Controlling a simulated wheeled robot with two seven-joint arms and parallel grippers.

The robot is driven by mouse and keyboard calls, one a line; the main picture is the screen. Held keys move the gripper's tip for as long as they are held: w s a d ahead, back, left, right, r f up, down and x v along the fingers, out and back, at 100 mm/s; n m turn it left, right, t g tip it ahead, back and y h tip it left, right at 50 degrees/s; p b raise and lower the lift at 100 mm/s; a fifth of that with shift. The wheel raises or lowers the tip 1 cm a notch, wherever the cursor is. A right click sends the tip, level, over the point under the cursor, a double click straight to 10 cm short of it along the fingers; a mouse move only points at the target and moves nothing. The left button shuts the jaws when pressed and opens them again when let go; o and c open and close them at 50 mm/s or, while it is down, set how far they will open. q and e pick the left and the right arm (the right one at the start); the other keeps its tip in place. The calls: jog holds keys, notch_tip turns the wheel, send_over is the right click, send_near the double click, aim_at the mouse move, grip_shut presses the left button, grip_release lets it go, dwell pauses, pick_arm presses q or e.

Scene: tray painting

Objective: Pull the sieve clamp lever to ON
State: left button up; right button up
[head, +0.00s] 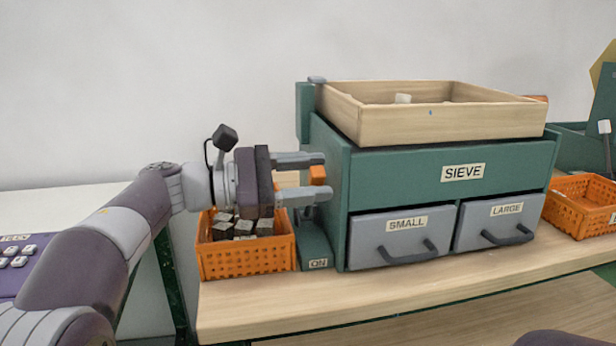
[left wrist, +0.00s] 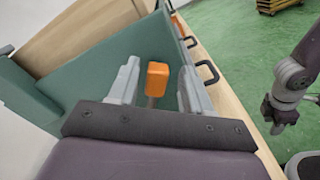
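The green sieve box (head: 400,175) stands on the wooden bench with a wooden tray (head: 430,122) on top. Its clamp lever has an orange knob (head: 318,175) at the box's left side, above a small ON label (head: 318,263). My left gripper (head: 322,176) is open, its fingers pointing at the box, one on each side of the knob. In the left wrist view the orange knob (left wrist: 157,78) sits between the two fingers, with gaps on both sides. Part of the lever's stem is hidden. In the left wrist view, my right gripper (left wrist: 276,118) hangs over the floor; its fingers are too small to judge.
An orange basket (head: 246,262) of dark blocks stands left of the sieve, below my left gripper. Two grey drawers, SMALL (head: 402,255) and LARGE (head: 497,244), are shut. Another orange basket (head: 572,218) is at the right. The bench front (head: 420,294) is clear.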

pick_arm(q)
jog(key=shift+a, duration=0.1)
jog(key=s+a+p, duration=0.2)
jog(key=a, duration=1)
jog(key=shift+s, duration=0.2)
jog(key=shift+a, duration=0.1)
